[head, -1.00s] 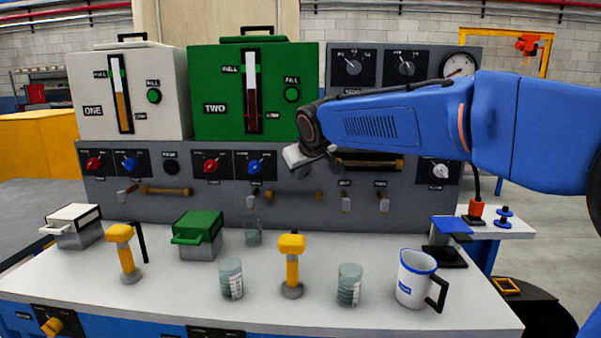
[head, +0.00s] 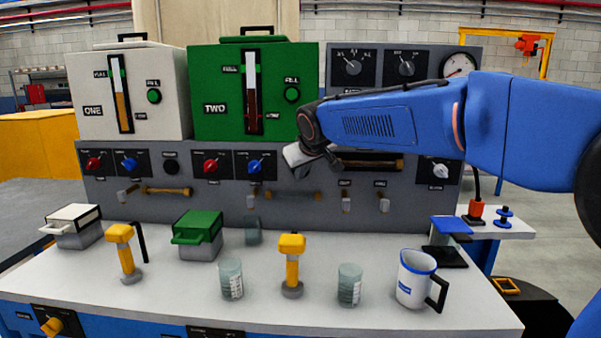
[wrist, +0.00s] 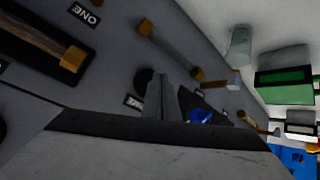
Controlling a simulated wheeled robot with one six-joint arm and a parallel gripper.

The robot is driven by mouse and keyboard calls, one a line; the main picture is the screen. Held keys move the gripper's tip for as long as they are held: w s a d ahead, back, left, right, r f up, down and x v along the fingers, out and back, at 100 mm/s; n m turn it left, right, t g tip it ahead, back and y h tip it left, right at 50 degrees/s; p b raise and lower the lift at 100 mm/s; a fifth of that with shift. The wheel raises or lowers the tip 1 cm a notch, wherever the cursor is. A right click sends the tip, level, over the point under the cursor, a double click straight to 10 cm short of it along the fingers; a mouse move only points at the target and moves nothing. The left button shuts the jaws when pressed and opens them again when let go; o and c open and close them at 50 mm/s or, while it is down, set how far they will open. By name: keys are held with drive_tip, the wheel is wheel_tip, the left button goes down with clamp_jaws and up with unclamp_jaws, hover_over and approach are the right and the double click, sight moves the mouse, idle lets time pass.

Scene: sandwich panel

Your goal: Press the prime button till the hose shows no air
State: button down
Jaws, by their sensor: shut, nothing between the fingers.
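My gripper (head: 303,165) is in front of the grey panel below the green tank, its fingers shut and empty. In the wrist view the shut fingers (wrist: 165,97) are beside a round black button (wrist: 145,80), whose label is partly hidden and ends in "ME". The fingers partly cover the button, and I cannot tell whether they touch it or it is pushed in. In the head view my gripper hides most of this button. The hose (head: 290,195) below it has a greyish middle and brown ends. It also shows in the wrist view (wrist: 170,50).
A second black button (head: 170,165) sits left, above an amber hose (head: 166,190). Red (head: 211,165) and blue (head: 254,166) knobs are left of my gripper. A larger tube (head: 372,163) is on its right. Beakers, yellow-handled posts and a mug (head: 415,278) stand on the bench.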

drive_tip(key=shift+w, duration=0.4)
idle(0.6)
drive_tip(key=shift+s, duration=0.85)
drive_tip(key=shift+s, duration=0.1)
drive_tip(key=shift+s+a, duration=0.1)
drive_tip(key=shift+s, duration=2.3)
idle(1.6)
drive_tip(key=s, duration=0.3)
drive_tip(key=shift+s, duration=0.4)
drive_tip(key=shift+w, duration=0.2)
